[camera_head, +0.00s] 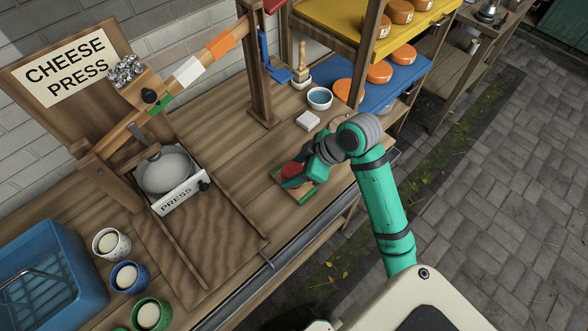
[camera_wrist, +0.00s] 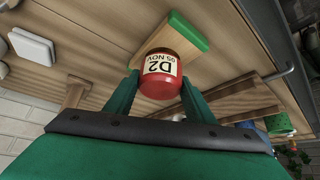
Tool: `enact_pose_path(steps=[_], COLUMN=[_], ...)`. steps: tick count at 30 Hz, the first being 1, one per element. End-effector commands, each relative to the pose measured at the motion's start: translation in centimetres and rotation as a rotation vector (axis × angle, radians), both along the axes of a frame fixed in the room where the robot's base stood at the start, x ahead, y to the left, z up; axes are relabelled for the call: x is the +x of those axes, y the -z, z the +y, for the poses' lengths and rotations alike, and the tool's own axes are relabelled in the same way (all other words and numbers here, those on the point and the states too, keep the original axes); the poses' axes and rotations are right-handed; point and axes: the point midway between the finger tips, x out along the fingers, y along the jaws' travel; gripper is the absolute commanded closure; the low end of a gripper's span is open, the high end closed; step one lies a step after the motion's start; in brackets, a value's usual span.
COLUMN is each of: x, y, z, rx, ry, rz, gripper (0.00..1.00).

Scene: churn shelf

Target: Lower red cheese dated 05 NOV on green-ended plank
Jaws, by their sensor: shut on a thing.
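The red cheese (camera_wrist: 160,82) is a small red cylinder with a white label reading "D2 05 NOV" in the wrist view. My gripper (camera_wrist: 157,88) is shut on it, one green finger on each side. In the head view the cheese (camera_head: 291,170) shows as a red patch, partly hidden by my gripper (camera_head: 300,172). The green-ended plank (camera_wrist: 150,42) lies on the bench right behind the cheese in the wrist view, with one green end (camera_wrist: 188,30) clear. In the head view the plank (camera_head: 307,194) is partly covered. I cannot tell whether the cheese touches it.
The cheese press (camera_head: 165,172) stands left on the bench. A white block (camera_head: 307,121) and a blue-filled bowl (camera_head: 319,97) lie behind my gripper. A blue shelf (camera_head: 408,78) with orange cheeses is at the upper right. Several cups and a blue crate (camera_head: 40,275) are at the lower left.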

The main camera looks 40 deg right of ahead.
Motion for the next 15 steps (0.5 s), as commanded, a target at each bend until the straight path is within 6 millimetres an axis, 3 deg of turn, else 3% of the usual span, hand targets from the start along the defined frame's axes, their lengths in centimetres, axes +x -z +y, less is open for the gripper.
enact_pose_path(steps=[15], x=[0.00], y=[0.68], z=[0.02], rx=[0.001], ry=[0.000], rz=[-0.001], gripper=[0.77])
